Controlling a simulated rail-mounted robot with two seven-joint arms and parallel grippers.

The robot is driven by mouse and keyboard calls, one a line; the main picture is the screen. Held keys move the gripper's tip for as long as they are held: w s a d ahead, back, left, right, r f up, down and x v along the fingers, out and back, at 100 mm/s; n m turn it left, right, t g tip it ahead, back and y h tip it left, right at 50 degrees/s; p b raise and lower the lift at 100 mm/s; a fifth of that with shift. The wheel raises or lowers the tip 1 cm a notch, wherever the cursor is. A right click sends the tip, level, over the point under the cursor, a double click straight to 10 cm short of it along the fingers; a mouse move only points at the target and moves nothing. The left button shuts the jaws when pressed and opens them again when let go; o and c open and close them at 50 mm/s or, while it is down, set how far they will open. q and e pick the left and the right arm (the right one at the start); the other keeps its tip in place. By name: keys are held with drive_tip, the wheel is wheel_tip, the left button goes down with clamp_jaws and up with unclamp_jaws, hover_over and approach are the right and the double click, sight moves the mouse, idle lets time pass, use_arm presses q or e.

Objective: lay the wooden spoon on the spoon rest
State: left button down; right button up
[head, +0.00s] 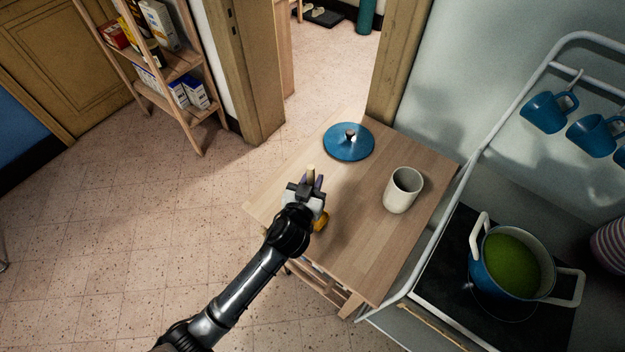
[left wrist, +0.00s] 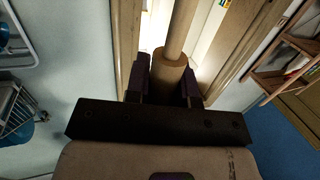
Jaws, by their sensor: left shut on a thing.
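My left gripper (head: 308,186) is over the near left part of the small wooden table. It is shut on the wooden spoon (head: 311,171), of which only a short pale end shows above the fingers in the head view. In the left wrist view the spoon (left wrist: 171,72) is a round wooden shaft between the dark fingers (left wrist: 166,88), running up the picture. My right gripper is not in view.
The wooden table (head: 375,243) also bears a blue lid (head: 348,146) with a knob and a pale cup (head: 403,190). A pot of green soup (head: 512,262) stands on the hob at right, behind a white rail (head: 436,236). The table's front right part is clear.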

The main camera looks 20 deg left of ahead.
use_arm(q)
drive_tip(key=shift+f, duration=0.15)
drive_tip(key=c, duration=1)
unclamp_jaws()
drive_tip(key=shift+r, duration=0.25)
drive_tip(key=s, duration=0.8)
drive_tip(key=s+r, duration=0.1)
drive_tip(key=s, duration=0.2)
drive_tip(key=shift+s+d, duration=0.2)
drive_tip(key=shift+s, duration=0.2)
